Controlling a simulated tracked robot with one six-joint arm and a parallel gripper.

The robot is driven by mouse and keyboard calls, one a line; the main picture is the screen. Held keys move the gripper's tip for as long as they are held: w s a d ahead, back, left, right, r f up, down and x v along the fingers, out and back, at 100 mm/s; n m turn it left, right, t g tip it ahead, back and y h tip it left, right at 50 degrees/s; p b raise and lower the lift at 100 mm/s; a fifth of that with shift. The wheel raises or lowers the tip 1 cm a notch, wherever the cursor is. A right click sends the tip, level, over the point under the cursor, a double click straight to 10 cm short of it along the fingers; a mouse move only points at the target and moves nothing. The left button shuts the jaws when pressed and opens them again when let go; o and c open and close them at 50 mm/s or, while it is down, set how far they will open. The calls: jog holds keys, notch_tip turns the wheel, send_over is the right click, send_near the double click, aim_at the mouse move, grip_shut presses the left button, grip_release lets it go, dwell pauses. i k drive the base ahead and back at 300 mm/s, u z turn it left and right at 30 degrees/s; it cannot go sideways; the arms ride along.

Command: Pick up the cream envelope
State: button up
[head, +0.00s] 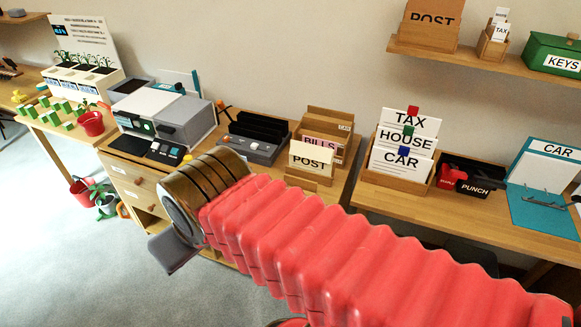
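A flat cream piece (311,153) stands tilted in the wooden sorter (343,129) in the middle of the head view, at the slot marked POST. It looks like the cream envelope, but I cannot tell it surely from a label card. My gripper (172,252) shows only as a grey part at the end of my red-sleeved arm, left of and nearer than the sorter. It is over the floor in front of the wooden drawers and apart from the cream piece. My arm's end hides most of it, so its fingers and anything between them cannot be made out.
A dark slotted device (259,136) stands left of the sorter, and a grey machine (166,118) farther left. On the right bench are a wooden holder of TAX, HOUSE and CAR cards (402,148), a black punch box (474,178) and a teal clipboard (541,190). A shelf (480,66) hangs above.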

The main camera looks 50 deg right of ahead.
aim_at(310, 161)
jog(key=u, duration=1.65)
jog(key=k, duration=0.8)
jog(key=z, duration=1.35)
jog(key=i, duration=0.5)
jog(key=u, duration=0.05)
